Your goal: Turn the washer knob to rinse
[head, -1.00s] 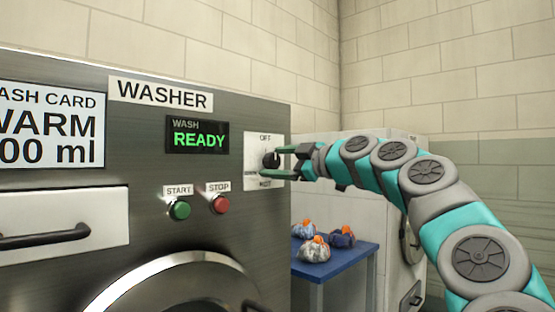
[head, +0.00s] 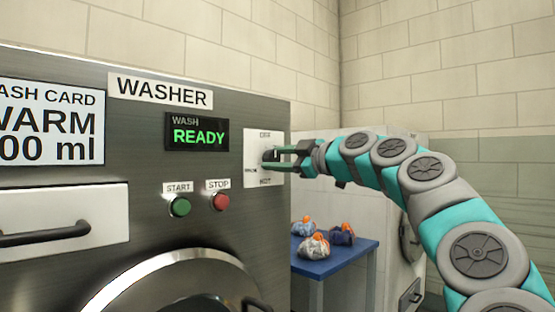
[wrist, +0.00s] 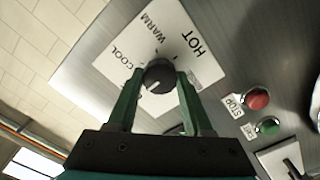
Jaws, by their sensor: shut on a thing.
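The washer (head: 60,190) has a dark round knob (wrist: 159,75) on a white plate (head: 258,139). My gripper (head: 272,157) is shut on the knob, one green finger on each side, as the wrist view (wrist: 157,84) also shows. The display (head: 198,135) reads WASH READY.
The green START button (head: 180,207) and red STOP button (head: 221,202) are below and left of the knob. A blue table (head: 345,262) with several tied bags (head: 315,246) stands to the right, before a white machine (head: 385,240).

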